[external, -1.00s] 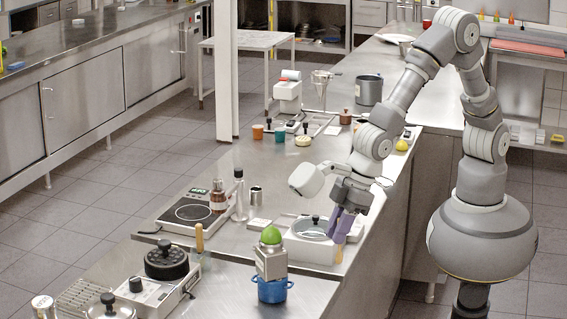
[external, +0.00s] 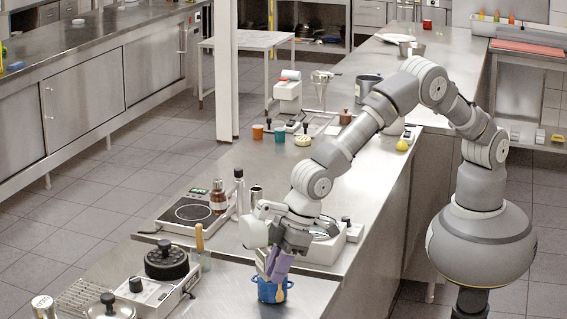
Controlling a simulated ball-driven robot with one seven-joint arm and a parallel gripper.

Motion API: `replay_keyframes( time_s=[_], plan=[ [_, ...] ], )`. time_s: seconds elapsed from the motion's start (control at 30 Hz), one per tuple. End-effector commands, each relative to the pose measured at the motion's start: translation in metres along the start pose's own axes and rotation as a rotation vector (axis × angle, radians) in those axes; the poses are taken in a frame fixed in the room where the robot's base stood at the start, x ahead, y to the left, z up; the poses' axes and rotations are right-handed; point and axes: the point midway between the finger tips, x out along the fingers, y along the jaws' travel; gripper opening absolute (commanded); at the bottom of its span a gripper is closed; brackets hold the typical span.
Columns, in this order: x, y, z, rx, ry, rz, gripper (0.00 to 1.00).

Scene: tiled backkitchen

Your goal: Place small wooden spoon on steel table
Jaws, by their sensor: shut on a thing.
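My gripper (external: 277,268), with purple fingers pointing down, is over the front part of the steel table (external: 232,271), right in front of the blue pot (external: 267,290). It is shut on the small wooden spoon (external: 281,291), whose tan end shows below the fingers against the pot's side. The rest of the spoon is hidden by the fingers. I cannot tell whether the spoon touches the pot or the table.
Bare steel lies between the burner and the blue pot.

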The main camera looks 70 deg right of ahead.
Motion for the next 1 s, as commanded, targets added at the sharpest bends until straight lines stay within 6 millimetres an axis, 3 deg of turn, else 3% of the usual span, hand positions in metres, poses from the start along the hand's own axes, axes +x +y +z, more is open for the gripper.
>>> replay_keyframes(
  time_s=[0.17, 0.37, 0.7, 0.73, 0.83, 1.0],
  plan=[
    [0.008, -0.001, -0.002, 0.000, -0.002, 0.000, 0.00],
    [0.035, -0.001, 0.009, -0.001, -0.002, 0.000, 0.00],
    [0.037, -0.001, 0.010, -0.001, 0.000, 0.000, 0.00],
    [0.037, -0.001, 0.010, -0.001, 0.000, 0.000, 0.22],
    [0.037, -0.001, 0.010, 0.000, 0.000, 0.000, 0.45],
    [0.036, -0.001, 0.010, 0.000, 0.000, 0.000, 0.46]
  ],
)
